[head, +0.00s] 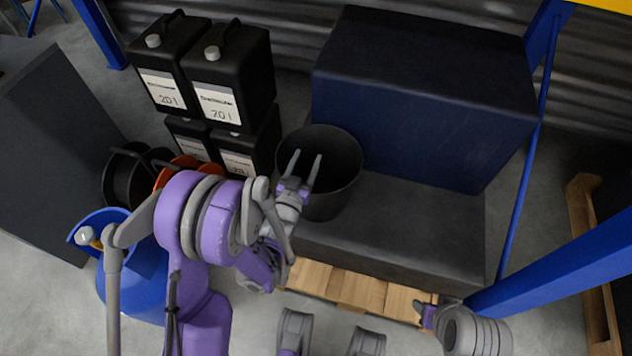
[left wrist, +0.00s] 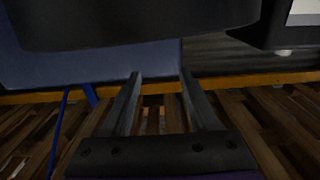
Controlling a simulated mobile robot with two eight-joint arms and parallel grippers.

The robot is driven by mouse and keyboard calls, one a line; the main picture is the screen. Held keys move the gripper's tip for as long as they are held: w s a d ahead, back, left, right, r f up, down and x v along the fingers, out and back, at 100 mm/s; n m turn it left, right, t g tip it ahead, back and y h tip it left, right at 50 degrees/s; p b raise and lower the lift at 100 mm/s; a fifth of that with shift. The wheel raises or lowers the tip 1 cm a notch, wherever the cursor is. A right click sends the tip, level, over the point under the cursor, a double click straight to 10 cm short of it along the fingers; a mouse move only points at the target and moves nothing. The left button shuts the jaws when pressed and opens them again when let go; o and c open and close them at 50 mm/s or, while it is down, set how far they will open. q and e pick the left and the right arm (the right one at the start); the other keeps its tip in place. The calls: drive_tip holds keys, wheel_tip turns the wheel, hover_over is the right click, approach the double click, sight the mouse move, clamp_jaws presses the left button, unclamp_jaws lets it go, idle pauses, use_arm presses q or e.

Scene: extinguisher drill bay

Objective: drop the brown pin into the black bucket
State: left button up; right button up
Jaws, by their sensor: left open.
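The black bucket (head: 338,192) stands upright on the left part of a dark platform in the head view. My left gripper (head: 305,159) is open, and its two grey fingers show in front of the bucket's mouth. I cannot tell whether the fingertips are inside the rim or above it. In the left wrist view the two fingers (left wrist: 161,76) are apart with nothing between them. I see no brown pin in either view; much of the bucket's inside is dark. My right gripper (head: 425,312) is partly seen near the platform's front right corner, and its jaws are unclear.
A large dark blue block (head: 420,100) stands behind the bucket. Black canisters (head: 232,75) are stacked to its left. A blue drum (head: 140,290) and a reel (head: 130,178) stand further left. A wooden pallet (head: 350,287) lies under the platform (head: 420,225). A blue post (head: 570,270) rises at right.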

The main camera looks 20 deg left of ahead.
use_arm(q)
drive_tip(key=s, duration=0.2)
drive_tip(key=s+b, duration=0.1)
drive_tip(key=s, duration=0.1)
drive_tip(key=shift+s+a+f+b, duration=0.1)
drive_tip(key=shift+s+f+b, duration=0.1)
drive_tip(key=shift+s+b, duration=0.15)
drive_tip(key=shift+s+r+b, duration=0.2)
drive_tip(key=shift+s+b, duration=0.25)
drive_tip(key=shift+s, duration=0.25)
